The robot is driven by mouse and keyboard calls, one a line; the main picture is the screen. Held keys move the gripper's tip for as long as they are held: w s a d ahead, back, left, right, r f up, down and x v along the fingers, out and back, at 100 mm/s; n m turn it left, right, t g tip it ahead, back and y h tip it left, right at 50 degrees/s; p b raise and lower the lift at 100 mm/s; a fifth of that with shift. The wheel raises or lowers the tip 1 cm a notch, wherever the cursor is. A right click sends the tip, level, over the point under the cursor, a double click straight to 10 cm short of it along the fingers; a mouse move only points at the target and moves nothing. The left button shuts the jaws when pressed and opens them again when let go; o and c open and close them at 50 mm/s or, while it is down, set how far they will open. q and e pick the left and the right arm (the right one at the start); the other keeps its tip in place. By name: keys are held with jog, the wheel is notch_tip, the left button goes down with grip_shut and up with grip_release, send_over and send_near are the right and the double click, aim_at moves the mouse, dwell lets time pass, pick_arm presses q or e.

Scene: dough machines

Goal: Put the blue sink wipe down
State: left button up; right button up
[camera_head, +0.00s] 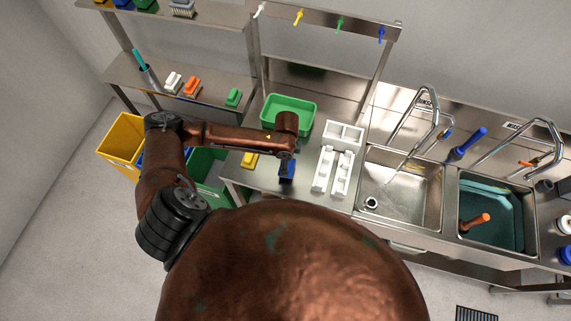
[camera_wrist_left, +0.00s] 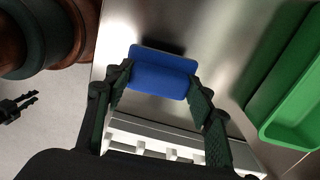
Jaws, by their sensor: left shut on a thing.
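The blue sink wipe (camera_head: 287,170) is at the front part of the steel table (camera_head: 262,177), under the end of my left arm. My left gripper (camera_wrist_left: 160,88) is shut on the blue sink wipe (camera_wrist_left: 162,75), with one finger at each end of it. A dark shadow lies close beside the wipe on the steel, but I cannot tell whether the wipe touches the surface. In the head view my left gripper is mostly hidden by its wrist. A small dark pronged shape at the left of the left wrist view may be my right gripper (camera_wrist_left: 20,105).
A yellow wipe (camera_head: 250,160) lies left of the blue one. A green tray (camera_head: 288,115) stands behind, and white holders (camera_head: 333,170) stand to the right. Two sinks (camera_head: 400,190) lie farther right. Bare steel shows around the blue wipe.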

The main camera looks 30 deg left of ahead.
pick_arm(q)
jog(key=f, duration=0.1)
jog(key=f+p, duration=0.1)
jog(key=a+f, duration=0.1)
jog(key=shift+w, duration=0.35)
jog(key=shift+s+f+p, duration=0.1)
jog(key=shift+f+p, duration=0.25)
jog(key=shift+f, duration=0.1)
jog(key=shift+d, duration=0.1)
jog(key=o, duration=0.9)
jog(key=shift+f, duration=0.1)
jog(key=o, duration=0.4)
